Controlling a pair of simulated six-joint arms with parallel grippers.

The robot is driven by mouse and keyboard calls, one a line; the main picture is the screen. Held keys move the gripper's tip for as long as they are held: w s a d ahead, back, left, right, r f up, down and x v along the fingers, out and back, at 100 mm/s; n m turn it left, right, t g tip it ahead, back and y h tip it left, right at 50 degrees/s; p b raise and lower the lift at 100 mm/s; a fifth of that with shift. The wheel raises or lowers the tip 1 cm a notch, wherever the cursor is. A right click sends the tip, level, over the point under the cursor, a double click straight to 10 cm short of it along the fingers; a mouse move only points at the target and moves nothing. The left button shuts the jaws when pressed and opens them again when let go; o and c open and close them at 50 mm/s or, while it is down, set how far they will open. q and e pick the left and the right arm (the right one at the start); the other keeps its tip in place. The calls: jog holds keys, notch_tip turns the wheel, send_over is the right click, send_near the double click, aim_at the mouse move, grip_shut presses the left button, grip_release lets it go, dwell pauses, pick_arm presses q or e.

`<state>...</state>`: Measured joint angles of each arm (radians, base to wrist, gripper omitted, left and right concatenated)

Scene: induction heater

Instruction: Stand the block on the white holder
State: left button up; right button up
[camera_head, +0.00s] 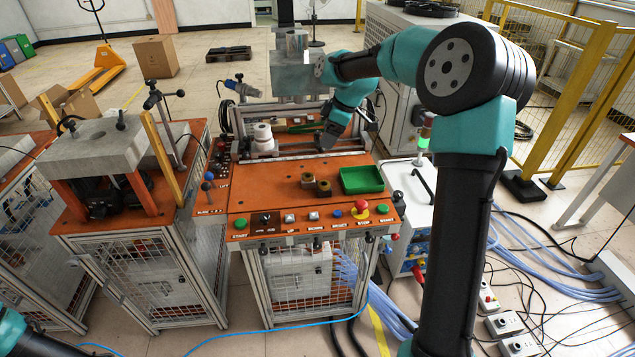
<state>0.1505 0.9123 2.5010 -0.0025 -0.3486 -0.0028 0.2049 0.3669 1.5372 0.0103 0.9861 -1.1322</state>
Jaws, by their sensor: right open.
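Two small brown metal blocks, one (307,181) beside the other (323,188), sit on the orange bench top (265,185), left of a green tray. Which one the task means I cannot tell. The white holder (263,138) stands at the back left of the bench, upright on a light base. My right gripper (326,144) is open over the back of the bench, right of the holder and behind the blocks, apart from both. Its fingertips are small and dark here. Of my left arm only a teal part shows at the lower left corner; its gripper is out of view.
The green tray (362,180) lies at the bench's right. Buttons and a red emergency stop (361,207) line the front edge. A metal machine head (295,70) stands behind. The bench top's left and middle are clear.

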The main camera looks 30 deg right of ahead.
jog(key=shift+a+f, duration=0.1)
send_near(308, 175)
jog(key=x, duration=0.5)
jog(key=shift+w, duration=0.1)
dwell(0.4)
jog(key=shift+x, duration=2.6)
jog(key=c, duration=1.2)
